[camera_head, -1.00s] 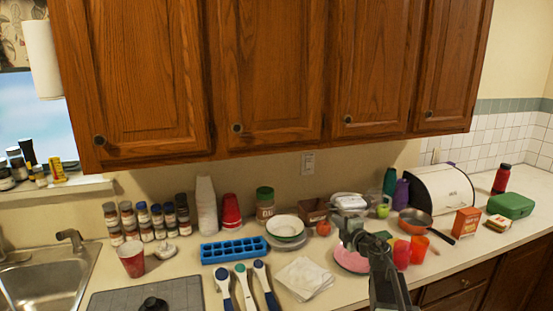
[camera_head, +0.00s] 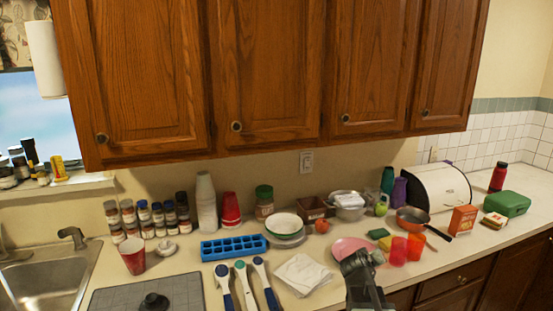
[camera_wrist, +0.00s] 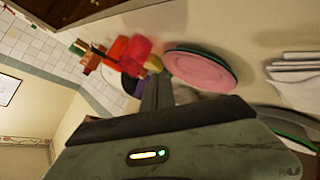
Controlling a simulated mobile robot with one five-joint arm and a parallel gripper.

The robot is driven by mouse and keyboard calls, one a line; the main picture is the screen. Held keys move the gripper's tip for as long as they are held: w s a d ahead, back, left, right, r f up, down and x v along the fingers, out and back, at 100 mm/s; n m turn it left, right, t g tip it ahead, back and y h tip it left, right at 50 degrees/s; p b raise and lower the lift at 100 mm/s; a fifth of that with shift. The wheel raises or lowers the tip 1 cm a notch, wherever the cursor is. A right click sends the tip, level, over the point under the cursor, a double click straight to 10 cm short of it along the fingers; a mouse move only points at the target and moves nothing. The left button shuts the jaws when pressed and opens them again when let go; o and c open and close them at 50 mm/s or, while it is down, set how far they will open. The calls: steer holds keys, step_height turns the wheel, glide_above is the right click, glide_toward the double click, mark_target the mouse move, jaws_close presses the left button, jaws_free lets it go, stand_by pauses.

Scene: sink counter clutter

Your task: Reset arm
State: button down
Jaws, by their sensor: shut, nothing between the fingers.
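My gripper (camera_head: 356,262) is in the head view at the lower right, at the front of the counter, just in front of the pink plate (camera_head: 350,247). It is shut and holds nothing. In the wrist view my gripper (camera_wrist: 156,92) shows at the middle as dark closed fingers. The picture there is turned on its side, with the pink plate (camera_wrist: 200,70) to the right of the fingers and red cups (camera_wrist: 130,50) to the upper left.
The counter (camera_head: 330,300) is crowded: a blue ice tray (camera_head: 233,248), napkins (camera_head: 302,273), orange-red cups (camera_head: 406,249), a pan (camera_head: 412,217) and a green box (camera_head: 507,203). A sink (camera_head: 45,285) is at the left. Wooden cabinets (camera_head: 270,70) hang above.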

steer(key=s+a+f+m+g+y, duration=0.1)
steer(key=s+a+f+g+y, duration=0.2)
steer(key=s+a, duration=0.5)
steer(key=s+a+f+g+y, duration=0.4)
steer(key=s+a+f+g, duration=0.2)
steer(key=s, duration=0.5)
step_height(320, 180, down, 2)
steer(key=shift+s+a+f+m+g, duration=0.2)
steer(key=shift+s+a+m+g, duration=0.15)
steer(key=shift+a, duration=0.65)
